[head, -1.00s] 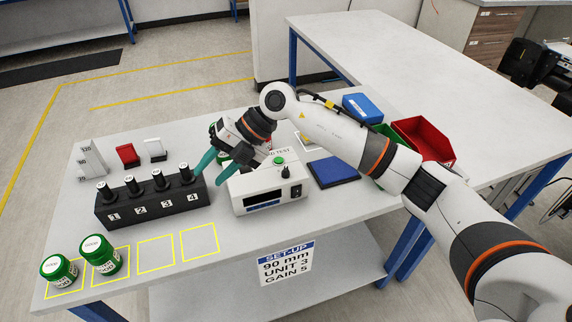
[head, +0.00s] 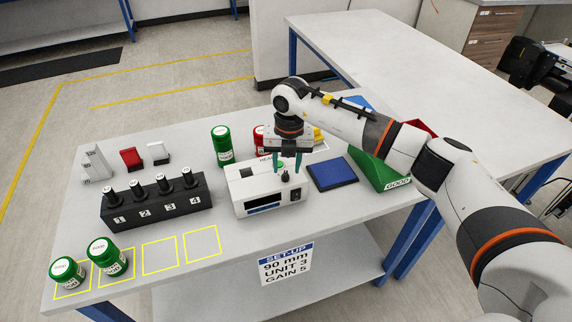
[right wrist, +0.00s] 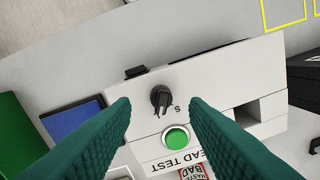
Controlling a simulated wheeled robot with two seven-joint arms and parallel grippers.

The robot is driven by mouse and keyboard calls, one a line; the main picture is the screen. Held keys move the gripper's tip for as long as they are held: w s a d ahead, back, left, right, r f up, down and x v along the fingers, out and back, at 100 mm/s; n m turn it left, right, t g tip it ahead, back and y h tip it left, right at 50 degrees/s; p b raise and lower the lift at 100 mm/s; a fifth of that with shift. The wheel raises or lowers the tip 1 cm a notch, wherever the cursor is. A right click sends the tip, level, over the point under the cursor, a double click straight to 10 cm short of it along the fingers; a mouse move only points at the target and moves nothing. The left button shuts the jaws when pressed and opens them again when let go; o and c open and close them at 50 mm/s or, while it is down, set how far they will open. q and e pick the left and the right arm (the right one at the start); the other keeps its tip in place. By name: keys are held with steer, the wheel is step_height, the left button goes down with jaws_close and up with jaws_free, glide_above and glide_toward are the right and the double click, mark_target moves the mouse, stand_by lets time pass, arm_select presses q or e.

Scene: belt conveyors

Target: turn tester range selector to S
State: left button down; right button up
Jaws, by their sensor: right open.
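The white tester (head: 250,196) stands on the table with a dark display and a black switch on its front. Its black range selector knob (head: 285,177) is on the top; it also shows in the right wrist view (right wrist: 161,97), with a printed "S" beside it. I cannot tell surely which mark the knob points at. A green button (right wrist: 177,138) is near the knob. My right gripper (head: 288,168) points down above the tester, open and empty. In the right wrist view its teal fingers (right wrist: 160,108) stand on either side of the knob, apart from it.
A black rack (head: 155,205) with numbered plugs stands left of the tester. A blue pad (head: 333,174) and a green bin (head: 378,172) are to its right. A green jar (head: 222,146) and a red one stand behind.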

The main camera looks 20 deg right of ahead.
steer(key=shift+a+f, duration=0.1)
steer(key=shift+f, duration=1.15)
jaws_close()
steer(key=shift+w+f+n+b, duration=0.1)
steer(key=shift+f+n+b, duration=0.05)
steer(key=shift+n+b, duration=1.15)
steer(key=n+b, duration=0.3)
steer(key=shift+n, duration=0.3)
steer(key=n+b, duration=0.2)
steer(key=n, duration=0.1)
steer(key=shift+a+r+n+g+b, duration=0.1)
steer(key=shift+n+g+b, duration=0.05)
steer(key=shift+n+b, duration=0.4)
steer(key=shift+r+n+g+b, duration=0.15)
steer(key=shift+n+b, duration=0.15)
steer(key=shift+n, duration=0.45)
